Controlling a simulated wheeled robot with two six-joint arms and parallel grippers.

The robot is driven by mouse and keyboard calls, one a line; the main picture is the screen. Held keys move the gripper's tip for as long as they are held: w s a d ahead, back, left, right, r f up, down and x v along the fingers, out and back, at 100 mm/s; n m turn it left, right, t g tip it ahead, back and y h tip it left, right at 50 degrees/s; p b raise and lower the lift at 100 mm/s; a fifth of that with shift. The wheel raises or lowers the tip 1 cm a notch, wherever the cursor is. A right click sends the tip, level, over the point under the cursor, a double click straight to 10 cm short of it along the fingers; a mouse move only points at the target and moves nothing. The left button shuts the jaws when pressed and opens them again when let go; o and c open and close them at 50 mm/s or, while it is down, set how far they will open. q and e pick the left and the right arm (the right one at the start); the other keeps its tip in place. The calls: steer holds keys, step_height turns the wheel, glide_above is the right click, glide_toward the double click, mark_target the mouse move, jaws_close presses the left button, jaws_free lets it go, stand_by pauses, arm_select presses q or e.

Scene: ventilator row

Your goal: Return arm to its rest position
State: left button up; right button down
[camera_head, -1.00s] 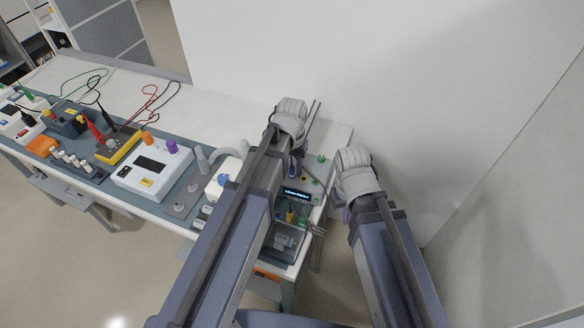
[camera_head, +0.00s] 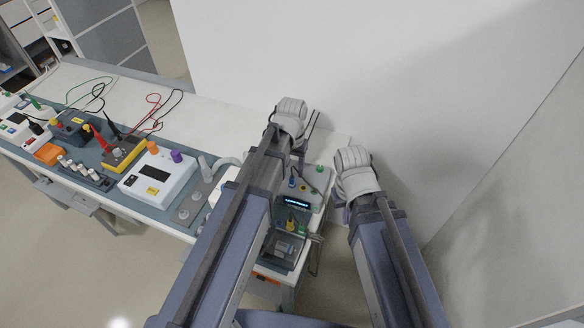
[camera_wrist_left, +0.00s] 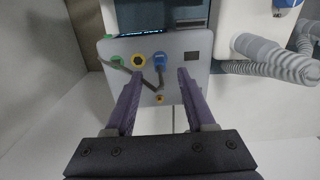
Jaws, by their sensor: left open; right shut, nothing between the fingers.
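My left gripper (camera_wrist_left: 160,73) is open and empty in the left wrist view, its two purple fingers apart. Beyond the fingers is a grey panel (camera_wrist_left: 180,90) with green, yellow and blue connectors and a dark cable. I cannot tell from this view whether the fingers touch it. In the head view my left arm reaches over the right end of the bench, above the ventilator unit with a lit screen (camera_head: 296,202); its fingers are mostly hidden. My right gripper (camera_head: 338,213) is shut and empty beside the bench's right end, mostly hidden behind its wrist.
The bench (camera_head: 225,120) carries a white box (camera_head: 155,174), a yellow meter (camera_head: 125,153), several vials (camera_head: 80,171) and loose leads. A grey corrugated hose (camera_wrist_left: 275,58) lies right of the panel in the left wrist view. Walls stand behind and right of the arms.

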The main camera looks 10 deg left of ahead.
arm_select(q)
step_height(320, 180, up, 3)
steer(key=shift+f+p, duration=0.1)
steer(key=shift+p, duration=0.8)
steer(key=s+d+m, duration=0.1)
steer(key=s+d, duration=0.1)
steer(key=s, duration=0.5)
steer(key=s+d+m+y, duration=0.1)
steer(key=s+d, duration=0.2)
steer(key=s, duration=0.3)
steer(key=shift+s+d, duration=0.25)
steer(key=shift+s, duration=0.15)
arm_select(e)
step_height(320, 180, up, 3)
steer(key=shift+f, duration=0.15)
arm_select(q)
steer(key=shift+s, duration=0.1)
arm_select(e)
steer(key=shift+s, duration=0.1)
